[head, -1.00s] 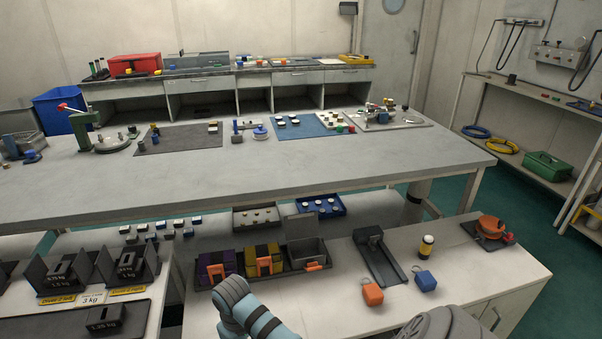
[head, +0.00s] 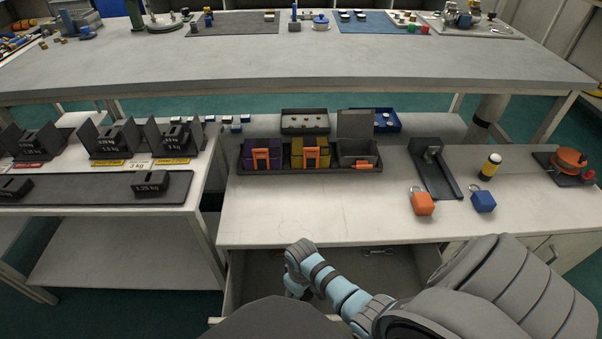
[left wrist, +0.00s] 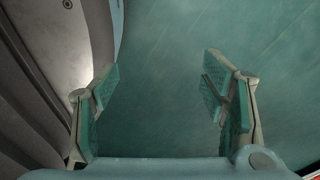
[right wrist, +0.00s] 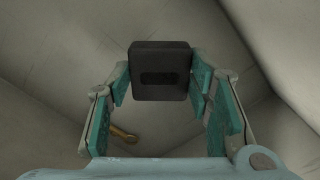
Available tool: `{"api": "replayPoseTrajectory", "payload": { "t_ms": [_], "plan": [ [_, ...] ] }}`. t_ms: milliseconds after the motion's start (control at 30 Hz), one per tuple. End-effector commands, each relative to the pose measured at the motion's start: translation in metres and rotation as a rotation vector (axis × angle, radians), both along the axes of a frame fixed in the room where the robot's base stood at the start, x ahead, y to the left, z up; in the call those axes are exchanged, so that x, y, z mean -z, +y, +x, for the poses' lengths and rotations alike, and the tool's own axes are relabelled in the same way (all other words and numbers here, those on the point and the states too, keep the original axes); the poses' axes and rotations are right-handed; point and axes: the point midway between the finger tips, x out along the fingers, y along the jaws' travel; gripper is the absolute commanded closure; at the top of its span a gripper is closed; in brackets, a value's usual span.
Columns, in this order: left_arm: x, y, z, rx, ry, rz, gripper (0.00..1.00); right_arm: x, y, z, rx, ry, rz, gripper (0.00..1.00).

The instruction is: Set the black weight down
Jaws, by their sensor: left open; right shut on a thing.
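The black weight (right wrist: 160,72), a dark block with a slot in its face, is between the fingers of my right gripper (right wrist: 160,88) in the right wrist view. The gripper is shut on it. Pale walls surround it there. In the head view my right gripper (head: 297,288) reaches down into the open drawer (head: 395,264) below the white counter. The held weight is hidden there by my arm. Whether it touches the drawer floor I cannot tell. My left gripper (left wrist: 162,90) is open and empty over the teal floor, outside the head view.
A brass-coloured piece (right wrist: 122,133) lies below the fingers. The counter (head: 290,213) holds a bin tray (head: 312,170), an orange padlock (head: 422,204) and a blue padlock (head: 483,201). At left, a black weight (head: 162,183) sits on a dark mat (head: 85,189), with more weights in racks behind.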

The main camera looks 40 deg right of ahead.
Motion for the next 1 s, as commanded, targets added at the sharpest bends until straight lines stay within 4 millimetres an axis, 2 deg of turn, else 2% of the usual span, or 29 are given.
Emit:
{"api": "replayPoseTrajectory", "payload": {
  "t_ms": [100,167,400,633,933,967,1000],
  "plan": [
    [0.021,0.001,0.002,0.008,-0.003,0.003,0.34,0.027,0.000,0.000,0.000,0.000,0.000,1.00],
    [0.026,0.002,0.004,0.011,-0.006,0.005,0.34,0.036,0.000,0.000,0.000,0.000,0.000,1.00],
    [0.022,0.005,0.008,0.014,-0.012,0.011,0.34,0.033,0.000,0.001,0.000,-0.001,0.000,1.00],
    [0.024,0.011,0.016,0.013,-0.025,0.018,0.34,0.040,0.000,0.000,0.000,0.000,0.000,1.00],
    [0.026,0.005,0.022,0.007,-0.037,0.008,0.34,0.045,0.000,0.001,0.000,-0.002,0.000,1.00],
    [0.026,0.004,0.021,0.006,-0.037,0.006,0.34,0.045,0.000,0.000,0.000,0.000,0.000,0.52],
    [0.026,0.001,0.020,0.004,-0.036,0.003,0.34,0.046,0.000,0.000,0.000,0.000,0.000,0.46]
  ]
}}
